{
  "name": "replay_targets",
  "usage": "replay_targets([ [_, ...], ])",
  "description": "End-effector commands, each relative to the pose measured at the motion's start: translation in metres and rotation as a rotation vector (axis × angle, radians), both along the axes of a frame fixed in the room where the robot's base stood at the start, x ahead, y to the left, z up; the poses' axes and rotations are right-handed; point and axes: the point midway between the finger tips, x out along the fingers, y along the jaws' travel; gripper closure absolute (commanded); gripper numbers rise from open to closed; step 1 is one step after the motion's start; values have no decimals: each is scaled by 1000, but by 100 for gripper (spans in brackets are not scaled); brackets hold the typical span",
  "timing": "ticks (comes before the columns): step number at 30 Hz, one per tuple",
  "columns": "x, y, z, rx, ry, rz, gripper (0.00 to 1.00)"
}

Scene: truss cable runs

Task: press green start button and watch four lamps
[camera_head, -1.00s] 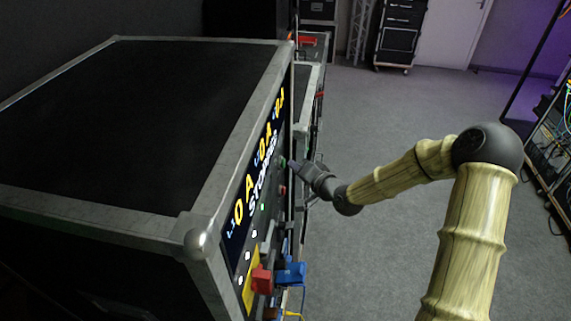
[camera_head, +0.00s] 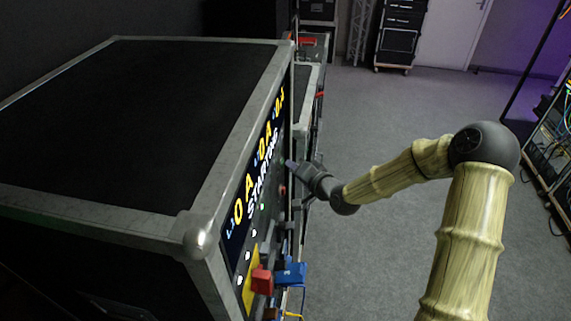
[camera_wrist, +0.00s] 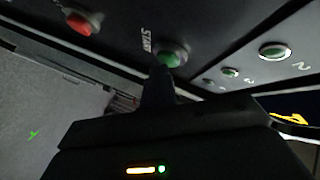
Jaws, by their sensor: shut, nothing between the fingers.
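The green START button (camera_wrist: 171,58) sits on the dark panel in the wrist view, in a pale ring. My gripper (camera_wrist: 159,76) is shut and empty, its tip right at the button's lower left edge; I cannot tell whether they touch. In the head view my gripper (camera_head: 292,166) points at the panel's face. The display (camera_head: 262,170) reads STARTING.
A red button (camera_wrist: 82,21) sits left of START. Grey floor (camera_head: 390,235) is open to the right. Racks stand at the back and far right.

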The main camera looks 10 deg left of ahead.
Motion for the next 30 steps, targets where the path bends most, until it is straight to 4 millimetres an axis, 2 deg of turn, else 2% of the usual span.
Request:
replay_targets([
  [8,0,0,0,0,0,1,100],
  [19,-1,-15,0,0,0,0,100],
  [30,-1,-17,0,1,1,0,100],
])
